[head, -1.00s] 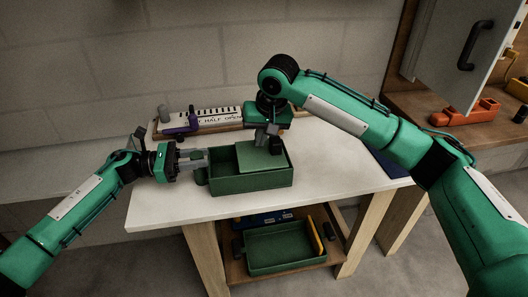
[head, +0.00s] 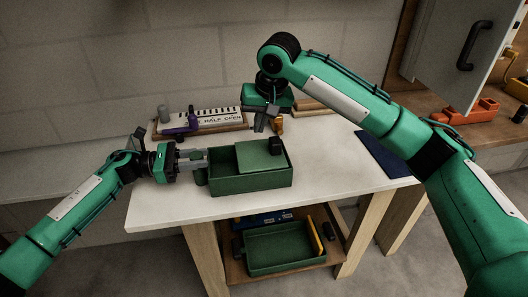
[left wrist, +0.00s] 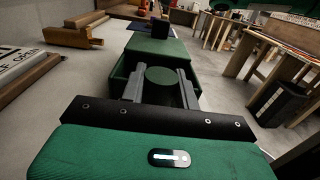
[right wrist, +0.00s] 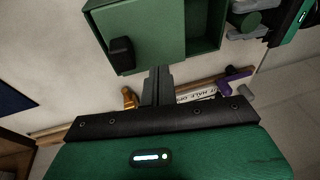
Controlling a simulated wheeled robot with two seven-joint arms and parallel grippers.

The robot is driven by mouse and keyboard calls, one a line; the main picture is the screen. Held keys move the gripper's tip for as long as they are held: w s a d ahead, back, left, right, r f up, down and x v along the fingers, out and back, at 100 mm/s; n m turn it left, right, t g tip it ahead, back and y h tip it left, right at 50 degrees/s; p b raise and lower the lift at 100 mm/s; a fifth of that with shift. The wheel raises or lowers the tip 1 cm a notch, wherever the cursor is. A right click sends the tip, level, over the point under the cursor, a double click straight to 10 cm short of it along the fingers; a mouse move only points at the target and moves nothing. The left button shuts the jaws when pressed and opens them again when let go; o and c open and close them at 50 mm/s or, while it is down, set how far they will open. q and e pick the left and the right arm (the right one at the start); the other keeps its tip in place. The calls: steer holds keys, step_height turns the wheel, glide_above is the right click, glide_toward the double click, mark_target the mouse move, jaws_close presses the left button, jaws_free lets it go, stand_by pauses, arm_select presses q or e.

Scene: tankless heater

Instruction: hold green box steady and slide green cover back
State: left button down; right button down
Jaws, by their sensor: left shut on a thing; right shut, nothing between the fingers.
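The green box (head: 252,185) stands on the white table. Its green cover (head: 258,157) lies over the right part of the top, leaving an open strip at the left; the opening also shows in the right wrist view (right wrist: 204,25). A black knob (head: 275,145) stands on the cover, also seen in the right wrist view (right wrist: 121,52). My left gripper (head: 202,160) is shut on the round green handle (left wrist: 165,82) at the box's left end. My right gripper (head: 261,124) is shut and empty, above and behind the cover, apart from the knob.
Behind the box is a wooden rack (head: 205,128) with a lettered plate and a purple clamp (head: 190,123). A dark blue mat (head: 381,154) lies at the table's right. A green tray (head: 277,248) is on the lower shelf. The table's front left is clear.

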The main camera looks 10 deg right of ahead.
mark_target(256, 153)
steer(key=shift+s+x, duration=0.25)
steer(key=shift+x, duration=0.9)
steer(key=shift+s+x, duration=0.25)
steer(key=shift+x, duration=0.85)
steer(key=shift+s+x, duration=0.25)
steer(key=shift+x, duration=0.9)
steer(key=shift+d+f, duration=0.2)
steer(key=shift+f, duration=0.1)
steer(key=shift+f, duration=0.15)
steer(key=shift+d, duration=0.15)
steer(key=shift+d, duration=0.45)
steer(key=shift+a, duration=0.65)
steer(key=shift+r, duration=3.7)
